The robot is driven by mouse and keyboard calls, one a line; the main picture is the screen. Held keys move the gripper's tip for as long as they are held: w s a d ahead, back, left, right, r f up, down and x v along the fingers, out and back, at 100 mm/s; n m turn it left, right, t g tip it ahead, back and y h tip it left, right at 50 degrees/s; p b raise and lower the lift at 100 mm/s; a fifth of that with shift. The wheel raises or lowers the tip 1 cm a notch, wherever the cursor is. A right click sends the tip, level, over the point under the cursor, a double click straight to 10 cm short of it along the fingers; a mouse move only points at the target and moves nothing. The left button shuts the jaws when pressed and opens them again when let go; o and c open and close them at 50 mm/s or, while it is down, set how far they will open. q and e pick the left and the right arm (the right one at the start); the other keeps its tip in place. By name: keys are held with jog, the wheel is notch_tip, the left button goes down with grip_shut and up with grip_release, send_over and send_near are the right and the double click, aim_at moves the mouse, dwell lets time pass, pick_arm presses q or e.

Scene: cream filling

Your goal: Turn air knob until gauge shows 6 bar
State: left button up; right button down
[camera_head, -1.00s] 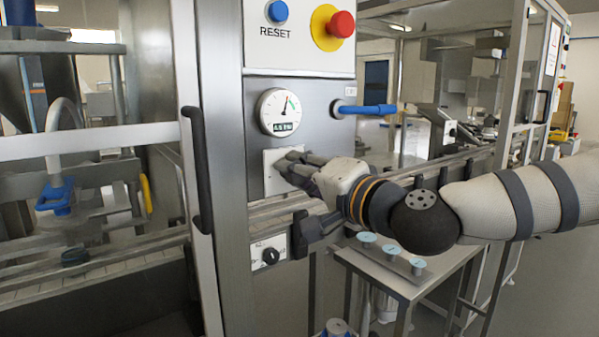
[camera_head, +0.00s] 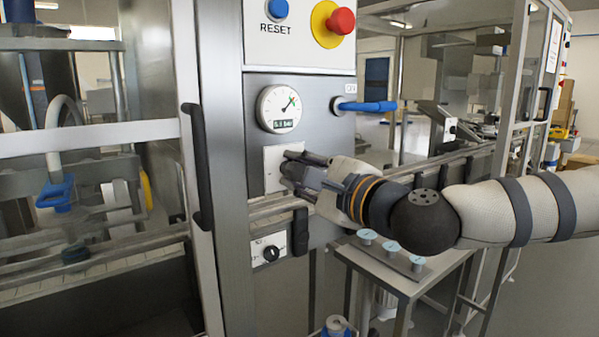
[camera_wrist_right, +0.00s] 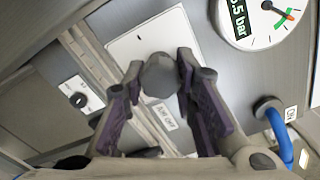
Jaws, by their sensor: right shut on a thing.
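The air knob (camera_wrist_right: 160,75) is a grey round knob on a white plate marked AIR OFF in the right wrist view. My right gripper (camera_wrist_right: 160,90) is shut on it, one finger on each side. In the head view the right gripper (camera_head: 292,168) reaches in from the right to the white plate (camera_head: 271,172) and hides the knob. The round gauge (camera_head: 279,108) sits just above the plate. Its needle points up and right, near the green mark. The small digits look a little above 5 bar. The gauge (camera_wrist_right: 262,15) is cut off in the right wrist view. My left gripper is not in view.
A blue lever handle (camera_head: 366,106) sticks out right of the gauge. A red stop button (camera_head: 341,21) and a blue reset button (camera_head: 276,10) are above. A black rotary switch (camera_head: 270,253) and a horizontal rail lie below the gripper. A small side table (camera_head: 405,290) stands lower right.

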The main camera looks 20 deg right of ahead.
jog(key=shift+m, duration=1.6)
jog(key=shift+r, duration=0.1)
jog(key=c, duration=1.3)
grip_release()
jog(key=shift+a, duration=0.1)
jog(key=v, duration=0.7)
jog(key=shift+s, duration=0.2)
